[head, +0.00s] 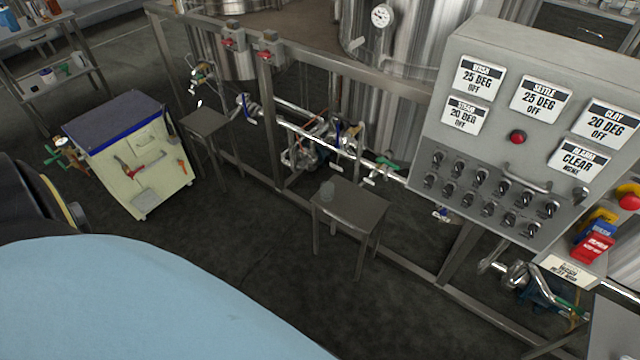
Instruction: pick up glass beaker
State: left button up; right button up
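A small, clear glass beaker (327,190) stands on the top of a small grey metal stand (350,207) near the middle of the head view. It looks upright and sits toward the left back corner of the stand top. It is small and faint, so its contents cannot be told. Neither of my grippers shows in the view.
A control panel (530,125) with several displays stands at right. Steel framing and pipes (310,135) run behind the stand. Another small stand (205,122) and a cream tool cabinet (140,165) are at left. Dark floor (250,235) before the stand is clear.

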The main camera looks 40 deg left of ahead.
aim_at(327, 187)
jog(key=k, duration=0.3)
jog(key=u, duration=1.2)
jog(key=i, duration=0.7)
jog(key=z, duration=0.2)
